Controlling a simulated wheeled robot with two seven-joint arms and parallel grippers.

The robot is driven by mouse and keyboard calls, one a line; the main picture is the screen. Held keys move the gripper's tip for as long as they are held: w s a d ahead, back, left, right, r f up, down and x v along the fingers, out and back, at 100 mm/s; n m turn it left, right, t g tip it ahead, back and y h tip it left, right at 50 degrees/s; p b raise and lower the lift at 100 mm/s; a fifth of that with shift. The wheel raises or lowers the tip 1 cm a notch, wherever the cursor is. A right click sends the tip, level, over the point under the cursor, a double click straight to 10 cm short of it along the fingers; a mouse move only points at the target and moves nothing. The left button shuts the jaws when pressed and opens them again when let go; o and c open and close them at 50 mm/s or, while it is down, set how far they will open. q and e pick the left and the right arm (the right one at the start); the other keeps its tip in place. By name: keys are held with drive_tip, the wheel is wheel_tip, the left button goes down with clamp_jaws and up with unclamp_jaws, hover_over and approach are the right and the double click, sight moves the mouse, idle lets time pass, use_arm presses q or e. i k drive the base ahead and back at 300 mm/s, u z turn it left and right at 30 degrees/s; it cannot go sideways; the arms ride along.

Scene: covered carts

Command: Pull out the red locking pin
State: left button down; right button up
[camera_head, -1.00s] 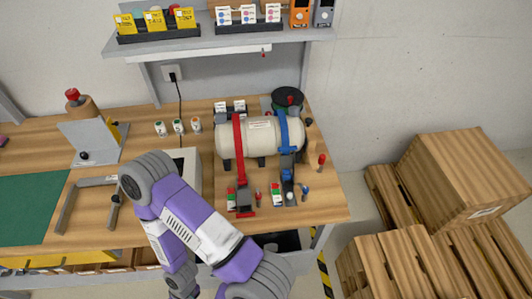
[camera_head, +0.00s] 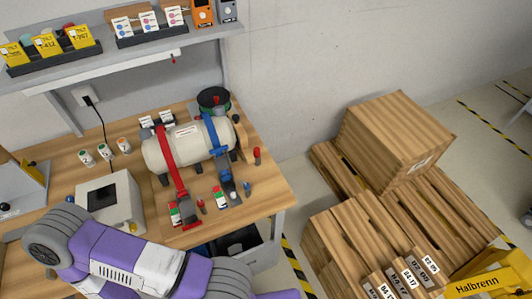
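A cream tank (camera_head: 188,146) lies on the wooden bench, held by a red strap (camera_head: 166,150) and a blue strap (camera_head: 217,140). A small red-topped pin (camera_head: 201,206) stands beside the lower end of the red strap. Another red-topped pin (camera_head: 257,155) stands near the bench's right edge. I cannot tell which of these is the red locking pin. A blue-topped pin (camera_head: 248,188) stands near the blue strap's lower end. One purple and white arm of mine crosses the lower left, but neither gripper shows.
A grey box (camera_head: 108,207) and several small jars (camera_head: 105,152) are left of the tank. A shelf (camera_head: 150,45) hangs above. Wooden pallets (camera_head: 330,255) with a crate (camera_head: 392,140) stand right of the bench, with a floor gap between. A yellow Halbrenn item (camera_head: 482,284) is at lower right.

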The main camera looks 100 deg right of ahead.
sight(257, 154)
drive_tip(key=k, duration=0.5)
drive_tip(key=z, duration=1.7)
